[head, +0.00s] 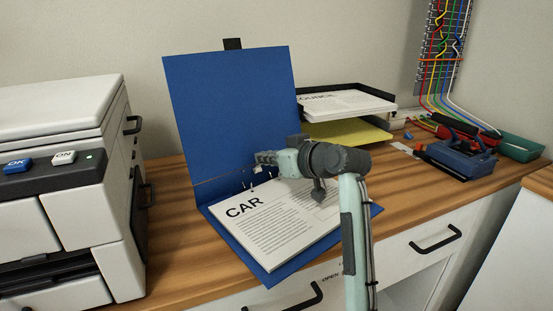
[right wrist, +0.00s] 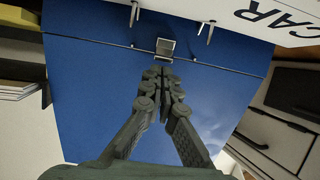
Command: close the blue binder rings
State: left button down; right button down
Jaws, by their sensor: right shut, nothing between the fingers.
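The blue binder (head: 228,105) lies open on the desk, its cover standing up at the back. A printed paper stack headed "CAR" (head: 275,222) lies on its lower half. In the right wrist view, thin metal ring prongs (right wrist: 211,32) stand at the paper edge, and a small metal lever (right wrist: 165,47) sits between them near the spine. My right gripper (head: 262,158) is over the spine area, shut and empty. In the wrist view its fingertips (right wrist: 158,73) are close to the lever; contact is unclear. My left gripper is out of view.
A printer (head: 60,130) stands left of the binder. A paper tray (head: 345,103) with yellow sheets is behind at right. A blue tool holder (head: 463,155) and a green tray (head: 520,148) stand far right. Wood desk between them and the binder is mostly clear.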

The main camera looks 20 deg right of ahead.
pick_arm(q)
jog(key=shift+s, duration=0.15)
pick_arm(e)
jog(key=shift+w+a+f, duration=0.15)
jog(key=shift+w+f, duration=0.05)
jog(key=shift+w, duration=0.4)
